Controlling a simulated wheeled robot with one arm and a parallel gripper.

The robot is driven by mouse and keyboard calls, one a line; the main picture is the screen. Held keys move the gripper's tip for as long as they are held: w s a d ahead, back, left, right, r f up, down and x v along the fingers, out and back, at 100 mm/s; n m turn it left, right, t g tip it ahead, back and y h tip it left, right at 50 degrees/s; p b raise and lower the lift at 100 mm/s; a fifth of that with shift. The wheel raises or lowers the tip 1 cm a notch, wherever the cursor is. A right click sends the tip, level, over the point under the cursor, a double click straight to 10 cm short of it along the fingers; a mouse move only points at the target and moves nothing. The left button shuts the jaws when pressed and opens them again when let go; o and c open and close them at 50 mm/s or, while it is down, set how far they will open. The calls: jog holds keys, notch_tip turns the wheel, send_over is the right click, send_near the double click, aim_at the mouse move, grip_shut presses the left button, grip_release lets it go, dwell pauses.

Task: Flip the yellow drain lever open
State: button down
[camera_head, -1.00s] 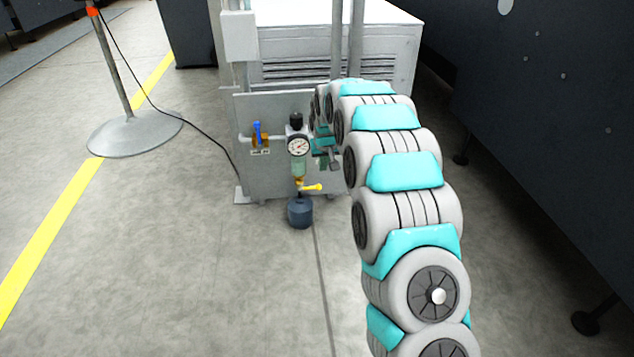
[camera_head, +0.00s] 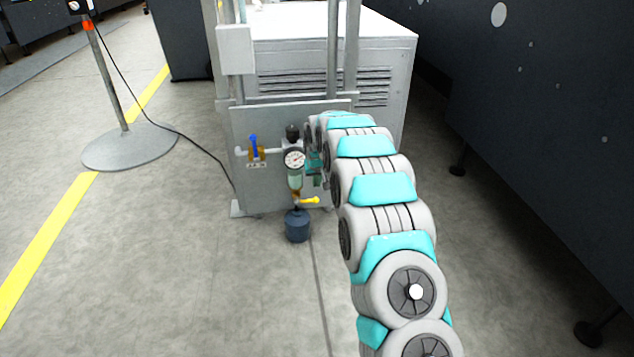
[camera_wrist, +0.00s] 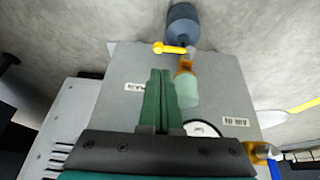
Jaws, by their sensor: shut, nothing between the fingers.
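The yellow drain lever (camera_head: 310,201) sits at the bottom of the filter bowl and points to the right, roughly level, in the head view. In the wrist view, which is upside down, the lever (camera_wrist: 170,48) points left from the brass bowl bottom. My gripper (camera_wrist: 161,72) is shut and empty, its green fingers side by side. Its tips appear just short of the lever in the wrist picture; the real gap cannot be told. In the head view my gripper (camera_head: 315,180) is small and partly hidden by my arm, beside the bowl.
The greenish bowl (camera_head: 295,181) hangs under a round gauge (camera_head: 294,159). A blue-handled valve (camera_head: 254,147) is to its left. A dark blue container (camera_head: 297,227) stands on the floor below. A cable runs along the floor to a stand base (camera_head: 128,148). Floor in front is clear.

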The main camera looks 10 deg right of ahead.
aim_at(316, 199)
jog(key=x, duration=1)
jog(key=shift+w+d+f+b, duration=0.1)
jog(key=shift+f+b, duration=0.25)
jog(key=shift+f, duration=0.05)
jog(key=shift+d+f, duration=0.1)
